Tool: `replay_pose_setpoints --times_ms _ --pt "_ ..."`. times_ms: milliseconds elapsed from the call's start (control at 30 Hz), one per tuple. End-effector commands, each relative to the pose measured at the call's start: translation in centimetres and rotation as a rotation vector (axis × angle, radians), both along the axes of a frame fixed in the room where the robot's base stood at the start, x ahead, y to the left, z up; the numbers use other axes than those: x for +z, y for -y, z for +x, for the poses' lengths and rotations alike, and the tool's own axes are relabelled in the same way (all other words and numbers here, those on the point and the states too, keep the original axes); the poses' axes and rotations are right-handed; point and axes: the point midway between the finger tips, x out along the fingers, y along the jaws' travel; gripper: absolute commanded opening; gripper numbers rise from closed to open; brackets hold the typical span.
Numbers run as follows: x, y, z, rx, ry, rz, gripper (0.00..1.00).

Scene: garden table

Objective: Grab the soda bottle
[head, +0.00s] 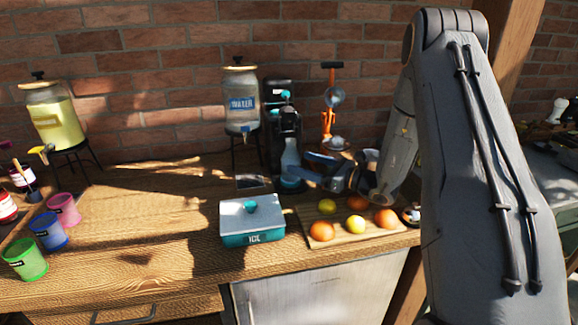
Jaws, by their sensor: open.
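The soda bottle (290,157) appears to be the pale blue-grey bottle standing upright in the black soda machine (274,124) near the brick wall. A teal part shows at its base. My gripper (303,166) reaches in from the right, low beside the bottle. Its jaws are open and point left towards the bottle's lower part. One finger overlaps the bottle's lower edge in the picture; I cannot tell whether it touches or whether the bottle is between the fingers.
A teal ICE box (252,238) and a cutting board (345,238) with oranges and lemons stand in front. A water dispenser (241,104) is left of the machine, an orange juicer press (328,110) right. Coloured cups (48,231) stand far left. The table's left middle is clear.

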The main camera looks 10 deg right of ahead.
Motion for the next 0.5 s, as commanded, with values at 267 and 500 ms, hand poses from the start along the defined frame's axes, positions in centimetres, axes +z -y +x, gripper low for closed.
replay_pose_setpoints --times_ms 267,500 --pt "-0.2 -1.8 1.7 -0.002 -0.002 -0.001 0.72" --pt "-0.4 -3.8 3.6 -0.001 -0.001 0.0 0.72"
